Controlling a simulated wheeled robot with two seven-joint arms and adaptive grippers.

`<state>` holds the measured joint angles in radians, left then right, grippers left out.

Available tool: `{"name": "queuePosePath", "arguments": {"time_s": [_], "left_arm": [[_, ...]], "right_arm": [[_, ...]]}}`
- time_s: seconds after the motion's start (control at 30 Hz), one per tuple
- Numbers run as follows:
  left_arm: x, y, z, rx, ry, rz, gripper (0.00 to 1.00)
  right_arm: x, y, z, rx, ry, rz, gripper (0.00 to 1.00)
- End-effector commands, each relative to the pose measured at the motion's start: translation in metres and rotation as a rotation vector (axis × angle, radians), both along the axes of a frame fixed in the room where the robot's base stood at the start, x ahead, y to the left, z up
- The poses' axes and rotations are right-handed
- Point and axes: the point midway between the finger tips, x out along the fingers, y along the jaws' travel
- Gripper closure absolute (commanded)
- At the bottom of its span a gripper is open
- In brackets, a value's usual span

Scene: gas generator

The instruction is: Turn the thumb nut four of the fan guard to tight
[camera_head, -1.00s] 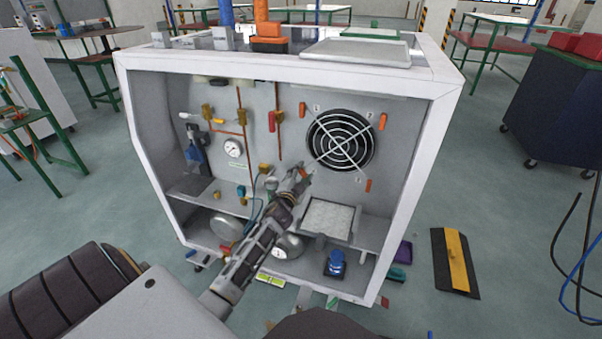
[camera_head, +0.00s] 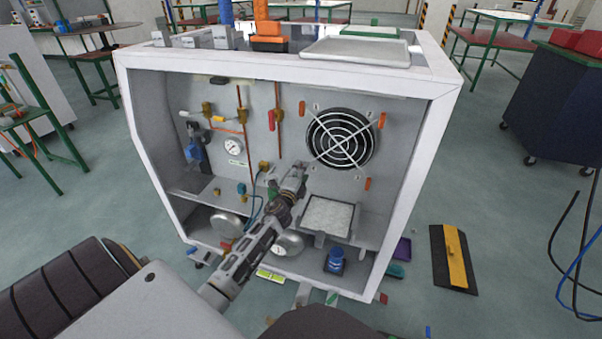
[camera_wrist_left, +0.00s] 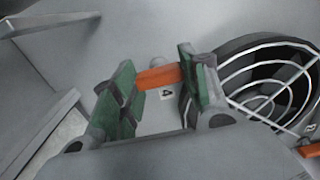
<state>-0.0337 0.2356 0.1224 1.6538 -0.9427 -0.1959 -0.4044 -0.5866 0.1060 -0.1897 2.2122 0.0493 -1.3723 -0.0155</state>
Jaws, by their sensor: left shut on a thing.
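The fan guard (camera_head: 341,139) is a round wire grille over a black fan on the back panel of the white cabinet. Thumb nut four is an orange bar (camera_wrist_left: 158,77) beside a small label "4" in the left wrist view. My left gripper (camera_wrist_left: 160,85) has its green-padded fingers on either side of this nut, shut on it. In the head view my left gripper (camera_head: 300,172) is at the guard's lower left and mostly hides the nut. The other orange thumb nuts are at upper left (camera_head: 302,109), upper right (camera_head: 382,120) and lower right (camera_head: 367,183). My right gripper is not in view.
The white cabinet frame (camera_head: 440,100) surrounds the opening my arm reaches through. A pale square filter-like block (camera_head: 328,215) sits on the shelf below the fan. A gauge (camera_head: 233,147), pipes and valves are to the left. A black-and-yellow ramp (camera_head: 455,258) lies on the floor at right.

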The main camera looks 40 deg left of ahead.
Motion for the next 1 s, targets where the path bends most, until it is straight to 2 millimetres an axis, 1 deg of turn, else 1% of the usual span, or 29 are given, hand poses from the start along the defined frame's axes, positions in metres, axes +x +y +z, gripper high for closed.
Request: {"name": "queuePosePath", "arguments": {"time_s": [0.37, 0.4, 0.57, 1.0], "left_arm": [[0.0000, -0.0014, -0.0012, 0.009, 0.005, -0.002, 0.79], [0.0000, -0.0014, -0.0013, 0.009, 0.005, -0.002, 0.54], [0.0000, -0.0009, -0.0011, 0.008, 0.003, -0.002, 0.34], [-0.0015, -0.0007, -0.0005, 0.006, 0.003, -0.001, 0.34]], "right_arm": [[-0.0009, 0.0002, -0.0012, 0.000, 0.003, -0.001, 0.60], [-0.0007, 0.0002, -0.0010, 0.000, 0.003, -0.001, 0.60], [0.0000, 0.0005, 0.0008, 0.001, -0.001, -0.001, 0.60], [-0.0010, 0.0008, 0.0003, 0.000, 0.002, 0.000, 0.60]]}}
